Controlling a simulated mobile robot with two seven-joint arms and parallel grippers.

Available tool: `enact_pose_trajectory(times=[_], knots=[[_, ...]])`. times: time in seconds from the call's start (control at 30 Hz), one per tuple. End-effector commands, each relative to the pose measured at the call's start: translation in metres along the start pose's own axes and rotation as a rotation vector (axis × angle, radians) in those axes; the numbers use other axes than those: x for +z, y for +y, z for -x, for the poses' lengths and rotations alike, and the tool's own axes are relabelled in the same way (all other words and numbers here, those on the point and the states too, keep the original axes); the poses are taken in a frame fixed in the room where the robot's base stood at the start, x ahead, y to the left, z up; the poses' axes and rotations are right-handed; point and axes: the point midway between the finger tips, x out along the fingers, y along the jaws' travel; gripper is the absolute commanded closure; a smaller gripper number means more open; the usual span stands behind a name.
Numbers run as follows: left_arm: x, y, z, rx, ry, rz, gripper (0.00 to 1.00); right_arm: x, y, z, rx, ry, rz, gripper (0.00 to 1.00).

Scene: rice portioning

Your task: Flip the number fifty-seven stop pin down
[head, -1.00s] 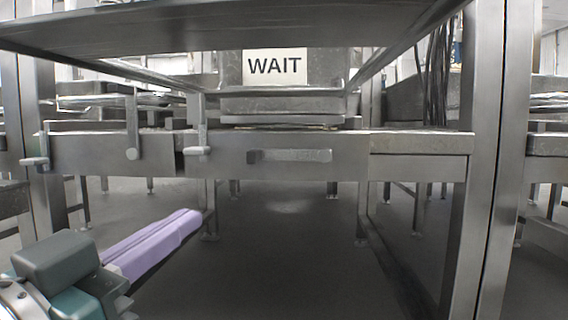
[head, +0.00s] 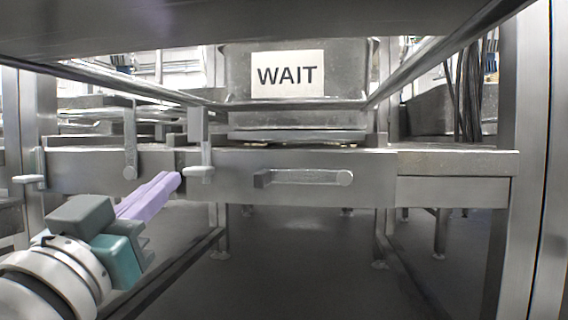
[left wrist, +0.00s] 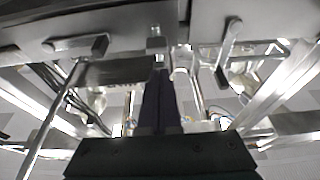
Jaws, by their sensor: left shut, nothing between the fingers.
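Several metal stop pins are on the front of the steel bench. One upright pin with a rounded grey handle (head: 200,172) hangs at the gap in the front rail. Another pin (head: 130,150) hangs to its left, and a third handle (head: 30,179) is at the far left. No number is readable, so I cannot tell which is fifty-seven. My left gripper (head: 176,180) is shut and empty, its lilac fingers just left of and below the middle handle. Whether they touch it is unclear. In the left wrist view the dark fingers (left wrist: 160,85) point at the rail.
A grey bin with a WAIT sign (head: 287,75) stands on the bench behind the rail. A horizontal bar handle (head: 305,177) is on the front rail (head: 370,172). A wide metal shelf (head: 260,20) overhangs above. The floor below is open between the legs.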

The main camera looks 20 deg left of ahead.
Motion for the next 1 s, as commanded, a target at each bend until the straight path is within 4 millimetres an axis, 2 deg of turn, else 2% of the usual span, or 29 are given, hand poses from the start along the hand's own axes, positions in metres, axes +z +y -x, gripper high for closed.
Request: enact_pose_trajectory(times=[0.2,0.4,0.87,1.0], knots=[[-0.001,0.000,-0.037,-0.002,0.003,0.005,1.00,0.000,0.000,-0.001,0.000,0.002,0.000,0.65],[0.000,0.000,-0.058,-0.001,0.001,0.003,1.00,0.000,0.000,-0.002,0.000,0.003,0.000,0.65],[0.001,0.000,-0.065,0.001,-0.001,0.002,1.00,-0.001,-0.001,-0.003,-0.002,0.004,-0.003,0.65],[0.019,0.000,-0.058,0.002,-0.004,-0.002,1.00,0.004,-0.002,-0.018,-0.003,0.004,-0.004,0.65]])
